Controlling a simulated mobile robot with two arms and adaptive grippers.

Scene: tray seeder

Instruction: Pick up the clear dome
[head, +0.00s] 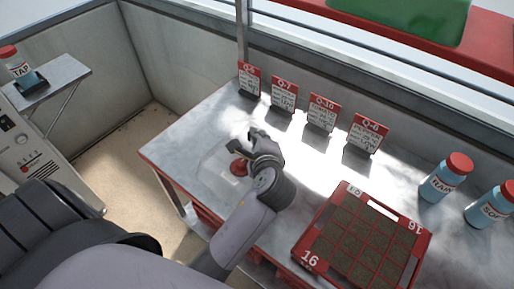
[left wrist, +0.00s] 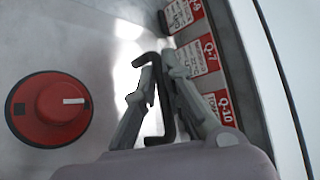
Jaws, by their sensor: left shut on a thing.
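The clear dome (head: 214,160) shows only as a faint see-through shape near the left end of the metal table. My left gripper (head: 262,140) is over its right side. In the left wrist view my left gripper (left wrist: 158,100) has its fingers closed on a dark bent handle (left wrist: 165,120), which appears to belong to the dome. A red knob (left wrist: 52,108) with a white mark is left of the fingers; it also shows in the head view (head: 238,168). The dome's rim is hard to make out, so I cannot tell whether it touches the table. My right gripper is not in view.
Several red-topped cards, such as Q-7 (head: 284,95), stand along the table's back. A red seed tray (head: 297,250) lies at front right. Two blue bottles with red caps (head: 443,180) (head: 490,206) stand at right. A TAP bottle (head: 17,66) is on a side shelf.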

